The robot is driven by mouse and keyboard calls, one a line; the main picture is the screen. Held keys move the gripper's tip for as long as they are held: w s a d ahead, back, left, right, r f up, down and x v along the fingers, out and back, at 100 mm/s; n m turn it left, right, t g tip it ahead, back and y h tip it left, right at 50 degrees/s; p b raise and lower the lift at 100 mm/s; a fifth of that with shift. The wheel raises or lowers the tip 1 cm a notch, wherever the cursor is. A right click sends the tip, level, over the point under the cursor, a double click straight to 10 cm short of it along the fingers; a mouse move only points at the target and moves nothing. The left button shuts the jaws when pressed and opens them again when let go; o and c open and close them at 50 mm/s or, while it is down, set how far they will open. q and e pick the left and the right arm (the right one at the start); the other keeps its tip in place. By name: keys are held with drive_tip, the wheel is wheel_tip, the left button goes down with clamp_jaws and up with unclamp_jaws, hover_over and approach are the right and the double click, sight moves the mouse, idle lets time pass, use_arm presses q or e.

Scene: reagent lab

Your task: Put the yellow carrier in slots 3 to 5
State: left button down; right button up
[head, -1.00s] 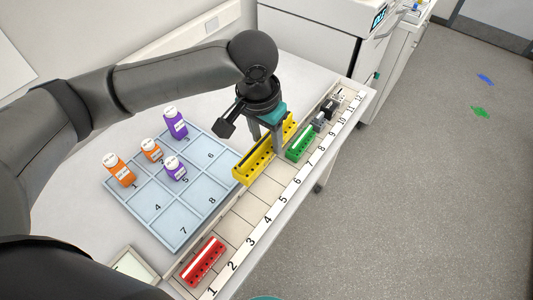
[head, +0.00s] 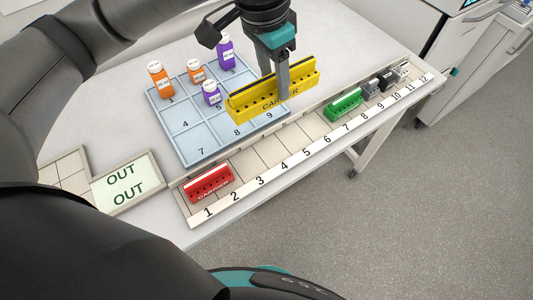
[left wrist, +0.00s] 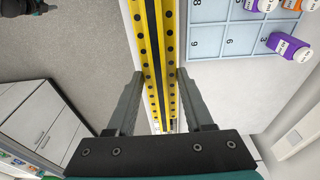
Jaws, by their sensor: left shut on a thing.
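The yellow carrier (head: 266,103) is a long block with a row of dark holes and lettering on its side. My left gripper (head: 283,93) is shut on it near its middle and holds it level, apparently raised, over the right side of the blue tray in the head view. In the left wrist view the carrier (left wrist: 169,50) runs lengthwise between the fingers (left wrist: 158,82). The numbered rail (head: 290,157) lies in front, and its slots 3 to 5 look empty. The red carrier (head: 210,183) sits at slots 1 and 2. My right gripper is not in view.
The blue tray (head: 177,130) holds orange (head: 157,78) and purple (head: 225,52) bottles. An OUT tray (head: 126,183) lies at left.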

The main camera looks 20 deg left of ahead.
use_arm(q)
wheel_tip(320, 180, down, 15)
drive_tip(key=shift+w+a+b, duration=0.1)
drive_tip(key=shift+b, duration=1.05)
drive_tip(key=shift+f, duration=0.5)
wheel_tip(320, 180, down, 4)
drive_tip(key=shift+r+b, duration=0.15)
drive_tip(key=shift+b, duration=0.2)
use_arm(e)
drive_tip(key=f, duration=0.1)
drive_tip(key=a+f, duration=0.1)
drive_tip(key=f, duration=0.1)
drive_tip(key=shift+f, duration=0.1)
use_arm(q)
drive_tip(key=shift+c, duration=1.4)
unclamp_jaws()
wheel_tip(320, 180, up, 12)
drive_tip(key=s+a+p, duration=0.1)
drive_tip(key=p, duration=0.1)
drive_tip(key=shift+s, duration=0.25)
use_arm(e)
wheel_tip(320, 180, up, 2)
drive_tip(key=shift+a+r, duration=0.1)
